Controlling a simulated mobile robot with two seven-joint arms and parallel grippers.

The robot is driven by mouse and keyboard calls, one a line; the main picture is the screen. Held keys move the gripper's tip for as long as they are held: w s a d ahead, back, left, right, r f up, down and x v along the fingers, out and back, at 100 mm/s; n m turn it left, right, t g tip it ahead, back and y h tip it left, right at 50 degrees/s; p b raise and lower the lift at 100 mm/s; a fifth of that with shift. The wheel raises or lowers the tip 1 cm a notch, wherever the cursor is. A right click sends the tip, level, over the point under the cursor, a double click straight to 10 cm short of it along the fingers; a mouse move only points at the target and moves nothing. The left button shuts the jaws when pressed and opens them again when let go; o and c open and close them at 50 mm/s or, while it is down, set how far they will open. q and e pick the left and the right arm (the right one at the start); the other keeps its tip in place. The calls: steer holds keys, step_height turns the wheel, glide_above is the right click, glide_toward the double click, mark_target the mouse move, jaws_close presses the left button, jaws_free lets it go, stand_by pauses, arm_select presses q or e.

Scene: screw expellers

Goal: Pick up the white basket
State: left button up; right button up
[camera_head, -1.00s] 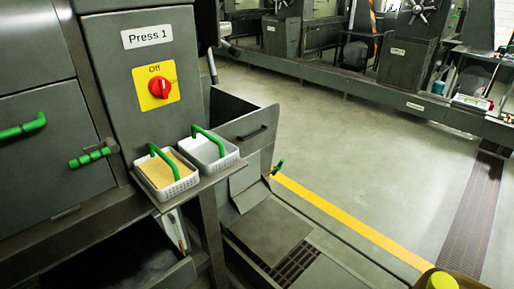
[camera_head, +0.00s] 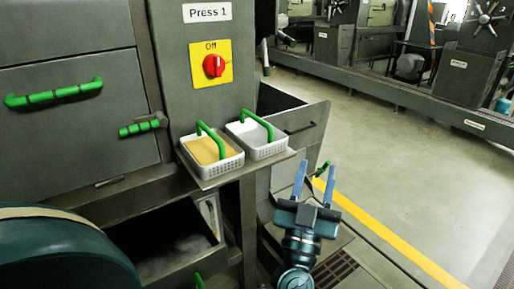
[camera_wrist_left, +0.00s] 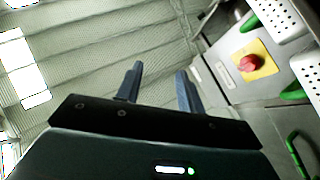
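Two white perforated baskets with green handles stand side by side on a small metal shelf (camera_head: 208,183) under the Press 1 panel. The left basket (camera_head: 228,167) holds a flat yellow-tan filling. The right basket (camera_head: 268,150) looks pale and empty inside. My left gripper (camera_head: 315,170) is open and empty, its blue fingers pointing up, to the right of the shelf and apart from both baskets. In the left wrist view the open fingers (camera_wrist_left: 159,69) have nothing between them, and parts of white perforated basket walls (camera_wrist_left: 265,12) show at the upper right. My right gripper is out of view.
A red switch on a yellow plate (camera_head: 225,75) sits above the baskets. Green handles (camera_head: 55,93) are on the press at the left. An open drawer (camera_head: 170,250) is below the shelf. Clear floor (camera_head: 400,170) lies to the right, beyond a yellow line.

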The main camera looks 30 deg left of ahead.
mark_target(272, 135)
arm_select(q)
steer(key=w+a+n+g+y+b, duration=0.1)
steer(key=w+a+n+g+y, duration=0.1)
steer(key=a+g+y, duration=0.1)
steer(key=w+a+n+g+y+b, duration=0.2)
steer(key=w+a+n+g+y, duration=0.1)
steer(key=a+g, duration=0.2)
steer(key=w+a+n+g+y+b, duration=0.2)
steer(key=w+a+n+g, duration=0.1)
steer(key=g, duration=0.3)
steer(key=shift+a+f+g+y, duration=0.2)
steer(key=shift+a+g+y, duration=0.15)
steer(key=shift+a, duration=0.3)
steer(key=shift+s+a+r+x, duration=0.1)
steer(key=shift+x, duration=0.8)
steer(key=shift+s+a+r+x, duration=0.1)
steer(key=shift+x, duration=0.8)
steer(key=shift+s+r+x, duration=0.1)
steer(key=shift+s+x, duration=0.05)
steer(key=shift+x, duration=0.7)
steer(key=shift+c, duration=0.4)
jaws_close()
